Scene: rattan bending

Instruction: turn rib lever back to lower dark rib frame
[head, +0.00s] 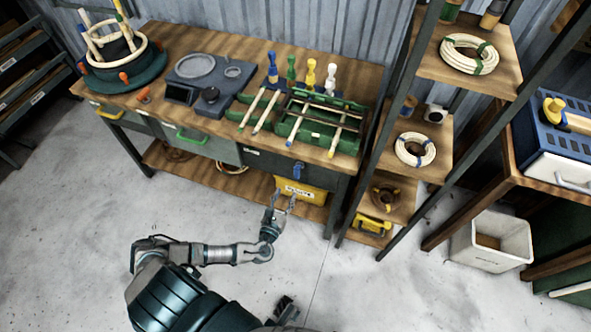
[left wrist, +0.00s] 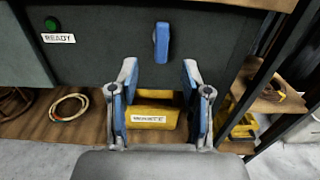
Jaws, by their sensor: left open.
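The blue lever (head: 298,169) is on the dark front panel at the right of the workbench. In the left wrist view the lever (left wrist: 161,43) stands near upright on the panel, above the fingertips.
A yellow waste bin (left wrist: 152,117) stands on the lower shelf (head: 230,183), behind the left fingers. A green lamp marked READY (left wrist: 51,23) is at the panel's left. A dark-posted rack (head: 425,65) stands right of the bench. The floor (head: 75,240) in front is clear.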

